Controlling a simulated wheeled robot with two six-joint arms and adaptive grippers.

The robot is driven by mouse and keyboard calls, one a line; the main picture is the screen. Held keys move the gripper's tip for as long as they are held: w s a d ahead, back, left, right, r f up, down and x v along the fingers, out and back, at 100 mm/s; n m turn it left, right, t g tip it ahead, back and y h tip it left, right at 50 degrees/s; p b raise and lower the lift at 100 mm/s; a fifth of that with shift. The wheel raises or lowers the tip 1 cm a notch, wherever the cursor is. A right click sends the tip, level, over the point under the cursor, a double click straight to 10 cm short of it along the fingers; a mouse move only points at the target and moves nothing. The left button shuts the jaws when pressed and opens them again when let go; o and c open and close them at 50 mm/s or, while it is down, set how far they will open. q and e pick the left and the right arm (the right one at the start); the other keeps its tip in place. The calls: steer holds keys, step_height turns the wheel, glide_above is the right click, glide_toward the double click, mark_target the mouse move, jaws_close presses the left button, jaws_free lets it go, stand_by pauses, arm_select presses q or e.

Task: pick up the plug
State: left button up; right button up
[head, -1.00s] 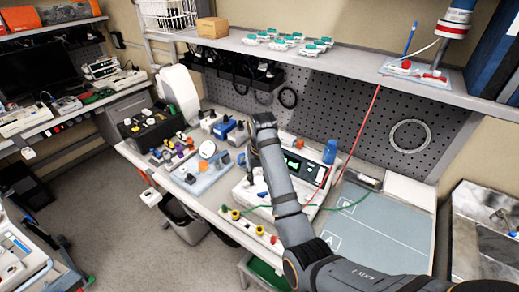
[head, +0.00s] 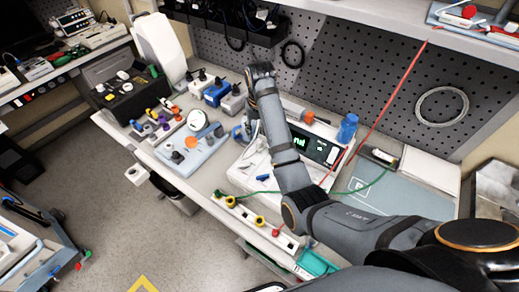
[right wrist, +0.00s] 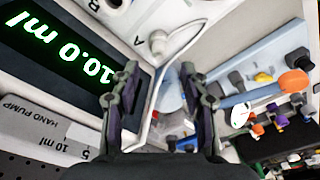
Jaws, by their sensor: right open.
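My right gripper (right wrist: 160,92) is open in the right wrist view, its dark fingers apart with nothing clearly held between them. In the head view my right arm reaches over the infusion pump (head: 322,149), and the fingers are hidden there. My left gripper is not in view.
A power strip (head: 232,209) with yellow and red fittings lies along the bench's front edge. A light blue tray (head: 188,163) with small parts stands left of the pump. A blue bottle (head: 347,128) stands behind it. A red line slants down to the pump; a grey-blue mat (head: 420,197) lies right.

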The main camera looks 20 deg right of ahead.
mark_target(259, 141)
steer(key=shift+p, duration=0.3)
steer(key=shift+s+f+p, duration=0.15)
steer(key=shift+f+p, duration=0.35)
steer(key=shift+f, duration=0.05)
steer(key=shift+s+f+p, duration=0.15)
steer(key=shift+f+p, duration=0.3)
steer(key=shift+f, duration=0.1)
steer(key=shift+w+d+f, duration=0.1)
steer(key=shift+w+f, duration=0.05)
steer(key=shift+f, duration=0.5)
steer(key=shift+w+f, duration=0.15)
steer(key=shift+f, duration=0.45)
steer(key=shift+s+r, duration=0.1)
steer(key=c, duration=0.6)
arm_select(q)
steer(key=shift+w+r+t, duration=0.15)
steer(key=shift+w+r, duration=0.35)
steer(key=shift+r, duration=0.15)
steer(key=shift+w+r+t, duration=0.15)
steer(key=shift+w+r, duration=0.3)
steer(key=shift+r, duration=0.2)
arm_select(e)
steer(key=c, duration=0.3)
